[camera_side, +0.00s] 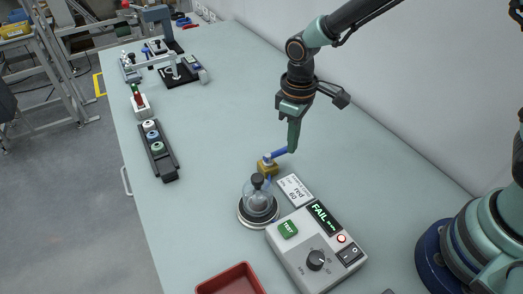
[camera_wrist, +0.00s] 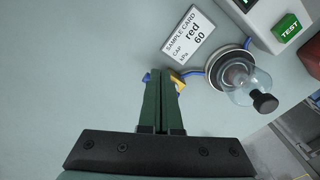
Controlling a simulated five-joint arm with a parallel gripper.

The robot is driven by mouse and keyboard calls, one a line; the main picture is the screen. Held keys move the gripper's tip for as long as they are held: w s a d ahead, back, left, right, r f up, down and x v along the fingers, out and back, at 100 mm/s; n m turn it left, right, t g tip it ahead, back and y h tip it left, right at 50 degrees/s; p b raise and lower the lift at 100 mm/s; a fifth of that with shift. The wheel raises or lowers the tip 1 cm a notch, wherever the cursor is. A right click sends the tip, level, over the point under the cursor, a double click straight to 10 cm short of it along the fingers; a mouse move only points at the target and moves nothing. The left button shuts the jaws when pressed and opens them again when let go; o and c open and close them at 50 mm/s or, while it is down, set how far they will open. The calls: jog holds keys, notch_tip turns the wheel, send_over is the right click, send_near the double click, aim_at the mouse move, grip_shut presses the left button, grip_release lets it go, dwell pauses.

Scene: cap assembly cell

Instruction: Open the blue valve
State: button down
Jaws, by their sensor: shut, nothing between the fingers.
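The blue valve has a brass body (camera_side: 267,167) and a blue lever handle (camera_side: 280,152) that points right and slightly back in the side view. My gripper (camera_side: 292,149) is shut and empty, pointing down, with its tips at the free end of the lever. I cannot tell whether they touch it. In the wrist view the shut green fingers (camera_wrist: 160,80) hide most of the valve. Only a bit of blue (camera_wrist: 147,77) shows left of them and some brass (camera_wrist: 178,82) to their right.
A glass dome (camera_side: 258,193) with a black knob stands beside the valve. A sample card (camera_side: 295,190) reads red, 60. The tester box (camera_side: 316,250) shows FAIL. A red tray (camera_side: 231,281) is in front, a cap rack (camera_side: 158,150) at left. The table behind the valve is clear.

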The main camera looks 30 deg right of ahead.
aim_at(276, 155)
jog(key=shift+f, duration=0.15)
jog(key=shift+f, duration=2.15)
jog(key=shift+w, duration=0.15)
